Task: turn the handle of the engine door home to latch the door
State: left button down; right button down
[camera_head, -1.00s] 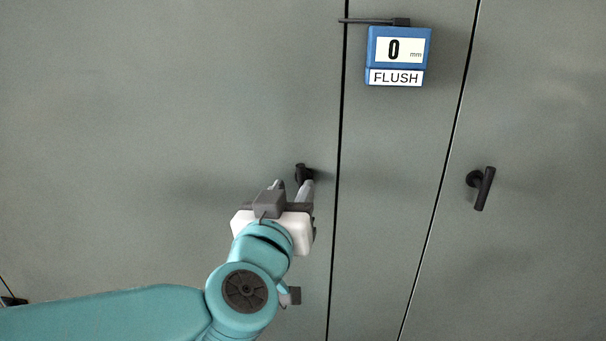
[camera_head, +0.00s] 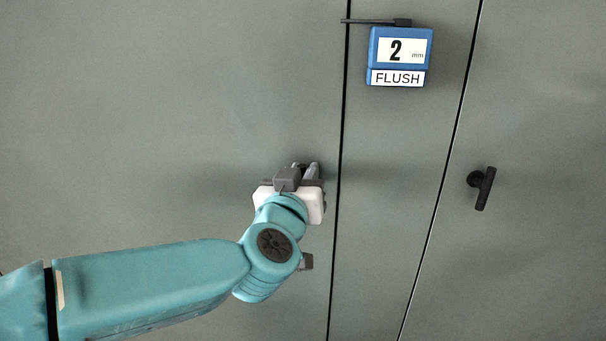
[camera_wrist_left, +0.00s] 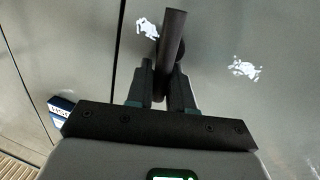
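The engine door is the large grey-green panel (camera_head: 150,110) on the left in the head view. Its dark bar handle (camera_wrist_left: 171,40) shows in the wrist view, running up from between the fingers. In the head view the handle is mostly hidden behind my left gripper (camera_head: 305,168). In the wrist view my left gripper (camera_wrist_left: 163,82) has one finger on each side of the bar and appears closed on it. A blue gauge (camera_head: 400,55) reads 2 mm above the word FLUSH. My right gripper is not in view.
The gauge's thin dark arm (camera_head: 370,21) reaches left to the door's seam. A narrow panel (camera_head: 390,200) separates this door from a right-hand panel (camera_head: 540,100) with its own dark, tilted handle (camera_head: 484,188). White marks (camera_wrist_left: 245,68) show on the surface in the wrist view.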

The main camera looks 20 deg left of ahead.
pick_arm(q)
jog(key=m+p, duration=0.1)
jog(key=p, duration=0.2)
jog(key=shift+d+r, duration=0.1)
jog(key=shift+r, duration=0.25)
jog(key=shift+f, duration=0.3)
jog(key=c, duration=1.2)
grip_release()
jog(key=shift+o, duration=0.2)
jog(key=shift+s+d, duration=0.1)
jog(key=shift+s, duration=0.2)
jog(key=s+d, duration=0.1)
jog(key=s, duration=1.4)
jog(key=shift+s+r+b, duration=0.25)
jog(key=shift+s+b, duration=0.1)
jog(key=shift+b, duration=0.1)
jog(key=shift+d, duration=0.15)
